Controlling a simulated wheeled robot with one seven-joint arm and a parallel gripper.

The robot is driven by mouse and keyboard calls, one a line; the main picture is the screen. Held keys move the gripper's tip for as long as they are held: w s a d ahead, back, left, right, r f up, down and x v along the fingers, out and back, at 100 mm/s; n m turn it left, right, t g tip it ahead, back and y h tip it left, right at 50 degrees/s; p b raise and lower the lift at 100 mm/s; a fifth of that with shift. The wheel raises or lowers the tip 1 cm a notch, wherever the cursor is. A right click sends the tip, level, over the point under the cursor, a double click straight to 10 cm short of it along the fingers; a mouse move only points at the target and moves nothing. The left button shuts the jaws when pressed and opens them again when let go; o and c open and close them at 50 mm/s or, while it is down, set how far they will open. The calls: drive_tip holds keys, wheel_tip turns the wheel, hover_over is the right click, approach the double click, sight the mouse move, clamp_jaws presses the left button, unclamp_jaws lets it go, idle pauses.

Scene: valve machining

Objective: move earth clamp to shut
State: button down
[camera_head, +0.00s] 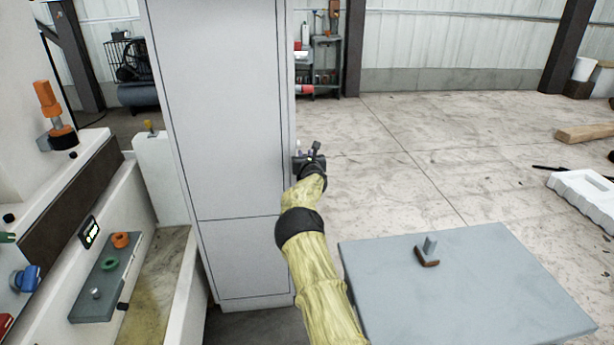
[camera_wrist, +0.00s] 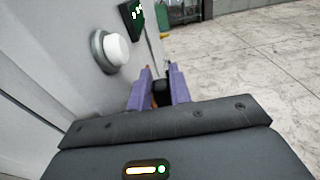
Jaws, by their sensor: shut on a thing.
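My gripper (camera_head: 311,160) is beside the right side of the tall grey cabinet (camera_head: 225,110). In the wrist view, the purple fingers of my gripper (camera_wrist: 159,72) are shut on a small black piece (camera_wrist: 160,86) with a brownish edge. This may be the earth clamp, but most of it is hidden between the fingers. I cannot tell whether it is attached to the cabinet. A white round knob (camera_wrist: 116,48) on a grey ring stands out from the cabinet face, left of the fingers and apart from them.
A grey-blue table (camera_head: 480,290) at the lower right bears a small post on a brown base (camera_head: 428,253). A machine with a control panel (camera_head: 108,270) stands at the left. The concrete floor right of the cabinet is mostly clear.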

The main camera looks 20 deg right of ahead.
drive_tip(key=shift+s+a+f+b, duration=0.15)
drive_tip(key=shift+s+b, duration=0.25)
drive_tip(key=shift+s, duration=0.2)
drive_tip(key=shift+s+a+f+b, duration=0.15)
drive_tip(key=shift+s+b, duration=0.25)
drive_tip(key=shift+s, duration=0.2)
drive_tip(key=shift+s+a+f+b, duration=0.1)
drive_tip(key=shift+s+f+b, duration=0.2)
drive_tip(key=shift+s+b, duration=0.3)
drive_tip(key=shift+s+a+f+b, duration=0.1)
drive_tip(key=shift+s+f+b, duration=0.15)
drive_tip(key=shift+s+b, duration=0.3)
